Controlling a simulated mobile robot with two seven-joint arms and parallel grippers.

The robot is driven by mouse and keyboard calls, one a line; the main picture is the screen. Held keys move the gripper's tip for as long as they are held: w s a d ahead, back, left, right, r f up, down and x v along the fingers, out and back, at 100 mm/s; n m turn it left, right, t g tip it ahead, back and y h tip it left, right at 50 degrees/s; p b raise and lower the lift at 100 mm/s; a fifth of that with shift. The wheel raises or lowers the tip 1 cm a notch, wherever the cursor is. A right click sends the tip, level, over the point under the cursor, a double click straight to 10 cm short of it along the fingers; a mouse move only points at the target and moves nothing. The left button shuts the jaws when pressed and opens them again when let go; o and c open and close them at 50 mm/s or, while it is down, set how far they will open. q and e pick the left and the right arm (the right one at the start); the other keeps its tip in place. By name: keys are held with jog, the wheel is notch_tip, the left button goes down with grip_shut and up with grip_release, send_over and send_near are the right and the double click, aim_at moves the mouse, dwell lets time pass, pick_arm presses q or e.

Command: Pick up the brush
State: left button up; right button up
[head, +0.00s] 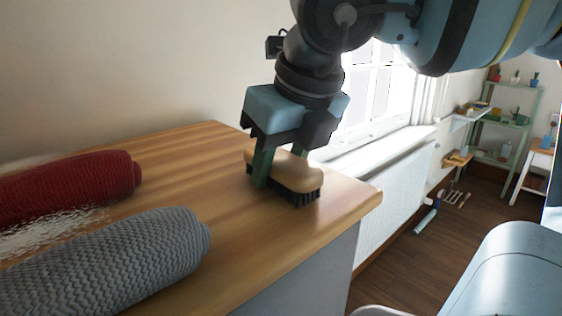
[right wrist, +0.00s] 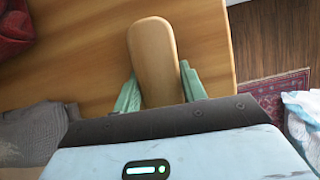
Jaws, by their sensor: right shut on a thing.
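The brush (head: 296,174) has a tan wooden back and dark bristles pointing down. It is at the right end of the wooden top (head: 230,255), close to the corner. I cannot tell whether the bristles touch the surface. My right gripper (head: 278,168) comes from above, with its green fingers on either side of the brush, shut on it. In the right wrist view the brush back (right wrist: 154,55) shows between the two fingers (right wrist: 158,88). My left gripper is not in view.
A red rolled textile (head: 70,188) and a grey rolled textile (head: 110,262) lie on the left of the top. A window sill (head: 375,150) and radiator (head: 395,200) are behind it. A green shelf (head: 510,115) stands far right. Wood between rolls and brush is clear.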

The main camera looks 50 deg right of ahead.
aim_at(282, 157)
jog(key=shift+r, duration=0.45)
jog(key=shift+w+r, duration=0.1)
jog(key=shift+r, duration=0.25)
jog(key=shift+w+v, duration=0.25)
jog(key=shift+v, duration=1)
jog(key=s+d+r+b, duration=0.1)
jog(key=s+d, duration=0.2)
jog(key=s, duration=1.2)
jog(key=shift+s+r, duration=0.25)
